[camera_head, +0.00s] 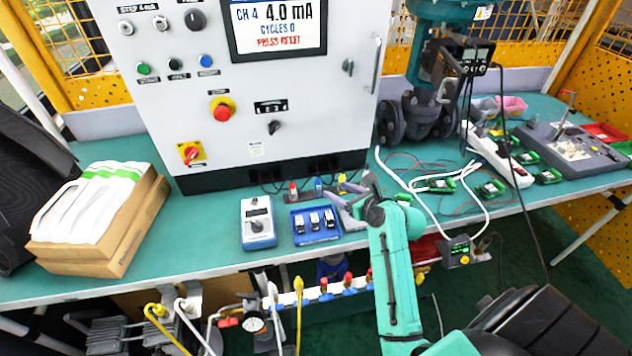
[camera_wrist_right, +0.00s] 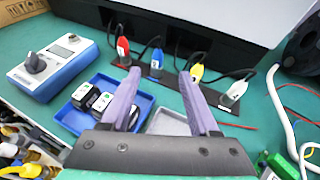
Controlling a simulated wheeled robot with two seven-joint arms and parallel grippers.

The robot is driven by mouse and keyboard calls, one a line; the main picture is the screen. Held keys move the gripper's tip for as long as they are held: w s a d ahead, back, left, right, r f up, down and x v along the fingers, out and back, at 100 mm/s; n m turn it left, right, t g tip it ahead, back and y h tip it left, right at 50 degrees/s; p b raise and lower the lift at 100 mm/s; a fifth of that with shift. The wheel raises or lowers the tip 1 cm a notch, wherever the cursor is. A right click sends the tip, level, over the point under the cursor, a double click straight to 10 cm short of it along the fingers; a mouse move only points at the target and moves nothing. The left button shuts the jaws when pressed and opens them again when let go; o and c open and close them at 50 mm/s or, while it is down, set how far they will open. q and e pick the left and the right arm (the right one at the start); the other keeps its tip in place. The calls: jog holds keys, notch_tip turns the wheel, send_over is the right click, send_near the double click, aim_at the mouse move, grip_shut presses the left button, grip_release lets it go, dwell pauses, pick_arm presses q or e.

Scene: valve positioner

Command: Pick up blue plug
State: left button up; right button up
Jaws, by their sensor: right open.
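The blue plug (camera_wrist_right: 156,63) stands in a dark strip on the green bench, with a black cable at its top. It also shows in the head view (camera_head: 318,187), in front of the cabinet. My right gripper (camera_wrist_right: 160,76) is open and empty; in the wrist view the blue plug appears between its two purple fingertips, beyond them. In the head view the right gripper (camera_head: 351,188) is to the right of the blue plug. I cannot tell the exact gap between fingers and plug. My left gripper is not in view.
A red plug (camera_wrist_right: 123,47), a yellow plug (camera_wrist_right: 196,72) and a white plug (camera_wrist_right: 236,90) stand in the same strip. A blue tray (camera_head: 314,225) with black modules and a blue handheld device (camera_head: 257,222) are nearby. The grey cabinet (camera_head: 250,115) rises behind.

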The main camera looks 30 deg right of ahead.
aim_at(320, 186)
jog(key=x, duration=0.4)
jog(key=shift+s, duration=0.1)
jog(key=x, duration=0.2)
jog(key=f+x, duration=0.1)
jog(key=x, duration=0.2)
jog(key=shift+a, duration=0.2)
jog(key=shift+f, duration=0.2)
jog(key=shift+w, duration=0.25)
jog(key=shift+c, duration=0.6)
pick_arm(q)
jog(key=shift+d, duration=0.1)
pick_arm(e)
grip_shut()
